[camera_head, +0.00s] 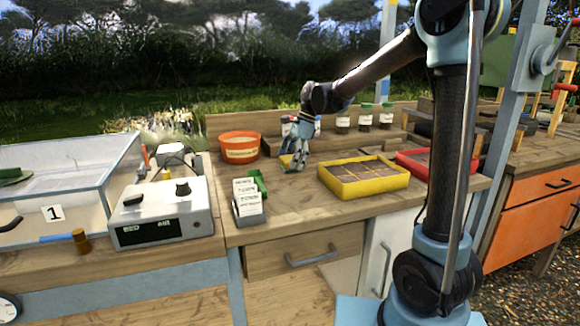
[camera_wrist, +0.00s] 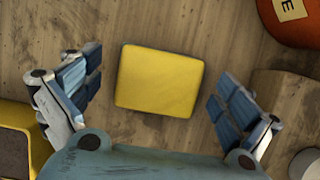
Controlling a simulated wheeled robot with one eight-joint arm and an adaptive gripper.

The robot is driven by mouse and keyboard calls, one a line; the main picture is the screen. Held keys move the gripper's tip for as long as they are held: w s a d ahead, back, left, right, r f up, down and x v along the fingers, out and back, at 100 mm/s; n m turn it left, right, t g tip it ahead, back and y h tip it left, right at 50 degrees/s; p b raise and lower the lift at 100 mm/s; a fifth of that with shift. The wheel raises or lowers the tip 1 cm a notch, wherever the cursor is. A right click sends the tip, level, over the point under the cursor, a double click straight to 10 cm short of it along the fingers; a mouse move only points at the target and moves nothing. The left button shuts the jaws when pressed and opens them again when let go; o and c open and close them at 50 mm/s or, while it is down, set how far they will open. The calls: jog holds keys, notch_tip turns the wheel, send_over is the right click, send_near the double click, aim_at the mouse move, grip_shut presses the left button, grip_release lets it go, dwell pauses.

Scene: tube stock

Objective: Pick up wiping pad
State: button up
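The wiping pad (camera_wrist: 160,80) is a yellow, rounded rectangular block lying flat on the wooden bench top. In the wrist view it sits between and slightly ahead of my gripper's fingers (camera_wrist: 157,92), with a gap on each side. My gripper is open and empty, pointing down over the bench. In the head view my gripper (camera_head: 294,162) is low over the bench, and the pad (camera_head: 286,161) shows as a small yellow patch partly hidden by the fingers.
An orange-red tub (camera_head: 239,148) stands left of my gripper. A yellow tray (camera_head: 345,189) with dark compartments lies to the right, a red tray (camera_head: 412,168) beyond it. Small jars (camera_head: 365,121) stand at the back.

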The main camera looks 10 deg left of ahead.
aim_at(290, 158)
jog(key=c, duration=1)
jog(key=shift+r, duration=0.15)
notch_tip(290, 158, up, 10)
jog(key=shift+f, duration=0.1)
jog(key=o, duration=0.5)
jog(key=c, duration=0.4)
jog(key=shift+s, duration=0.1)
